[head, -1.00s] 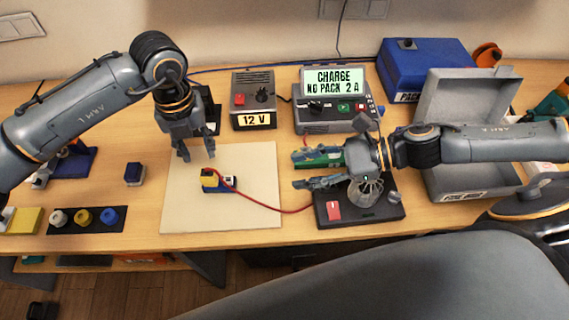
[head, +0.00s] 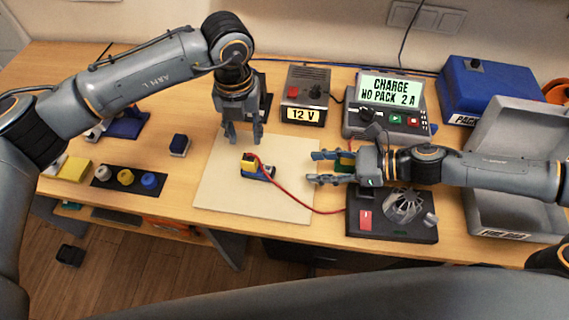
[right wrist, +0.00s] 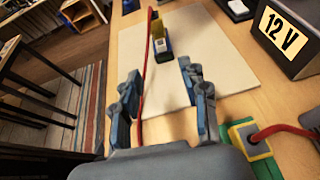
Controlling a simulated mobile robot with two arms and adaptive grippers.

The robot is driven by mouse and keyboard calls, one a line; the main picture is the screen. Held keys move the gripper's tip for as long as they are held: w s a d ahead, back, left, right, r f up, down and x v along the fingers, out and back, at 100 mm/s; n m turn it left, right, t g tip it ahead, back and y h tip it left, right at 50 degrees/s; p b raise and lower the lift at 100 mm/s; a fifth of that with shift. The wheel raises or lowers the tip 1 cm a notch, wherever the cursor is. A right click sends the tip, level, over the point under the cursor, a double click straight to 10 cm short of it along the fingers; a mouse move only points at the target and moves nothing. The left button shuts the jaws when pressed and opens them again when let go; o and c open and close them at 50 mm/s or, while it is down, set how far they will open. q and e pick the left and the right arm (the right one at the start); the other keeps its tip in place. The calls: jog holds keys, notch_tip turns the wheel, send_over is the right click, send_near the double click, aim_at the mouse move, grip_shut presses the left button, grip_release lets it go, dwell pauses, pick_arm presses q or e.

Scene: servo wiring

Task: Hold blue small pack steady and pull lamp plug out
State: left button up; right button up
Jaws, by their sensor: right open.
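The blue small pack (head: 263,174) lies on the pale mat (head: 225,190), with the yellow lamp plug (head: 250,163) at its left end. A red cable (head: 293,203) runs from the plug to the lamp (head: 404,206) on a black base. The pack (right wrist: 163,50) and plug (right wrist: 157,29) also show ahead in the right wrist view. My left gripper (head: 243,139) is open and empty, behind and a little left of the pack. My right gripper (head: 316,168) is open and empty by the mat's right edge, pointing toward the pack and apart from it.
A green block with a yellow plug (right wrist: 245,133) sits close beside my right gripper. The 12 V box (head: 305,94) and charger (head: 388,104) stand behind.

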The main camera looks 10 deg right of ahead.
jog(key=x, duration=1.3)
jog(key=shift+r, duration=0.1)
jog(key=c, duration=0.9)
pick_arm(q)
jog(key=shift+o, duration=1.1)
jog(key=o, duration=0.3)
jog(key=r+m, duration=0.2)
jog(key=r, duration=0.1)
jog(key=shift+w+d, duration=0.2)
jog(key=shift+d, duration=0.1)
send_over(249, 157)
jog(key=f, duration=0.6)
jog(key=shift+w+d+f, duration=0.1)
jog(key=shift+d+f, duration=0.15)
jog(key=shift+f, duration=0.1)
jog(key=f, duration=0.4)
jog(key=shift+s+a, duration=0.2)
jog(key=shift+a, duration=0.05)
jog(key=shift+f, duration=0.5)
